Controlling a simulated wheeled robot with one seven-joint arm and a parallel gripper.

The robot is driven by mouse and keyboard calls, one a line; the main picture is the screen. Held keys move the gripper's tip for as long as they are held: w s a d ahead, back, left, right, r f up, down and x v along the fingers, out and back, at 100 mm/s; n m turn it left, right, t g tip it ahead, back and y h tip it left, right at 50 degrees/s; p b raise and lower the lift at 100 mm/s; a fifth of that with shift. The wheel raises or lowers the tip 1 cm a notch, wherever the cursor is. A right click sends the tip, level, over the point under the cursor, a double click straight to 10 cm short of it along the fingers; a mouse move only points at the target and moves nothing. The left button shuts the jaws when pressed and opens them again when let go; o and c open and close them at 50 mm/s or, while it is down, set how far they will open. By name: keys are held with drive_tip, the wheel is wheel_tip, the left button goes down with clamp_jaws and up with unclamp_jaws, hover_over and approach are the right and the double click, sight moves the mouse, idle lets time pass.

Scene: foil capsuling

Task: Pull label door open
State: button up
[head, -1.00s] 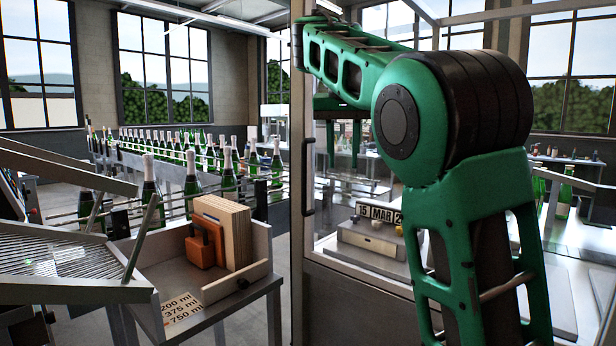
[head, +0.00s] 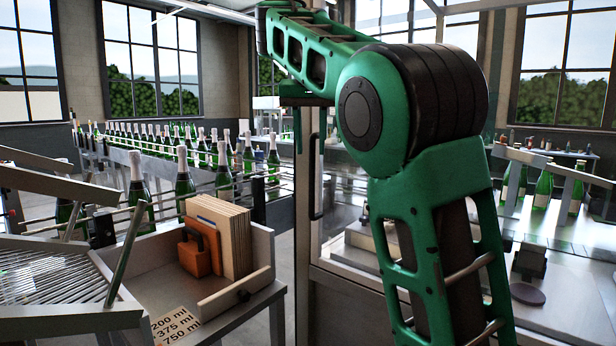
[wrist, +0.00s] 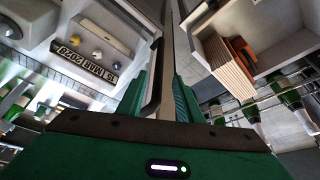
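The label door is a glass panel with a metal frame (head: 302,215) and a dark vertical bar handle (head: 316,200) in the head view. My gripper (head: 297,128) is in front of the upper door frame, partly hidden by my green arm. In the wrist view, my gripper (wrist: 160,98) has its two green fingers apart, one on each side of the metal door edge (wrist: 168,80). The dark handle (wrist: 154,80) runs along that edge, beside the left finger. I cannot tell whether either finger touches it. The door looks closed.
A date block (wrist: 85,62) reading 15 MAR 2028 sits behind the glass in the wrist view. A side table (head: 240,290) with an orange block (head: 198,252) and wooden boards (head: 235,240) stands left of the door. Bottles (head: 185,182) line a conveyor behind it.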

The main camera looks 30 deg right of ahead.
sight(312, 166)
drive_tip(key=shift+d+x, duration=0.25)
drive_tip(key=shift+x, duration=4.3)
drive_tip(key=shift+a, duration=0.2)
drive_tip(key=shift+c, duration=0.4)
clamp_jaws()
